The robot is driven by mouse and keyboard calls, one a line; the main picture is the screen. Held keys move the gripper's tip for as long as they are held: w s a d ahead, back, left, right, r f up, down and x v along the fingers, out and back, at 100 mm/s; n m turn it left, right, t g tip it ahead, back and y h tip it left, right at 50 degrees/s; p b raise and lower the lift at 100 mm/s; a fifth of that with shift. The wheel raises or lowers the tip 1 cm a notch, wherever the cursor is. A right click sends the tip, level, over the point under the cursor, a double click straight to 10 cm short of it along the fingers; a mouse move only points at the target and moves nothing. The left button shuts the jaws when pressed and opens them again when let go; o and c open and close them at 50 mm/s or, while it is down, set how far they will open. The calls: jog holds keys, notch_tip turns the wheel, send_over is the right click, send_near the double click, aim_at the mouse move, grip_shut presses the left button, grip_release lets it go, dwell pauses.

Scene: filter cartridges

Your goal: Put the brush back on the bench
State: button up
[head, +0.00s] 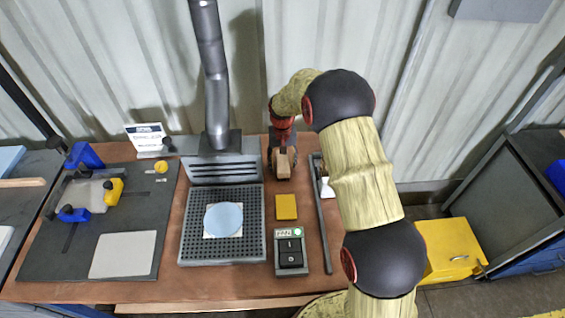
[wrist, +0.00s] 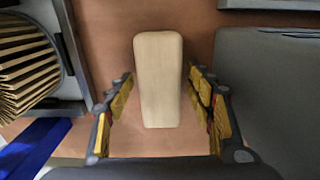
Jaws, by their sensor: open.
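The brush shows as a pale wooden block (wrist: 158,80) in the wrist view, and its wooden part (head: 284,165) shows at the back of the bench in the head view. My gripper (wrist: 160,84) is open, with its yellow-padded fingers on either side of the brush and visible gaps to both sides. In the head view my gripper (head: 282,152) is over the back of the bench, partly hiding the brush. The brown bench (head: 150,290) lies under it. Whether the brush touches the bench top is hard to tell.
A perforated tray (head: 190,245) with a pale blue disc is left of the brush. A yellow pad (head: 286,207) and a switch box (head: 291,255) lie in front. A dark bar (head: 324,235) is at right. A pleated cartridge (wrist: 25,65) shows at left in the wrist view.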

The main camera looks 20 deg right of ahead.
aim_at(283, 161)
jog(key=s+r+t+p, duration=0.1)
jog(key=s+r, duration=0.3)
jog(key=r, duration=0.8)
jog(key=s+r+p, duration=0.1)
jog(key=s+r, duration=0.2)
jog(key=r, duration=0.9)
jog(key=s+r+n+t, duration=0.1)
jog(key=s+r+t, duration=0.1)
jog(key=s+r, duration=0.5)
jog(key=s+r+t, duration=0.1)
jog(key=s+r, duration=0.2)
jog(key=s, duration=0.9)
jog(key=s+f+n+t, duration=0.1)
jog(key=s, duration=1)
jog(key=shift+s+t, duration=0.2)
jog(key=shift+t, duration=0.1)
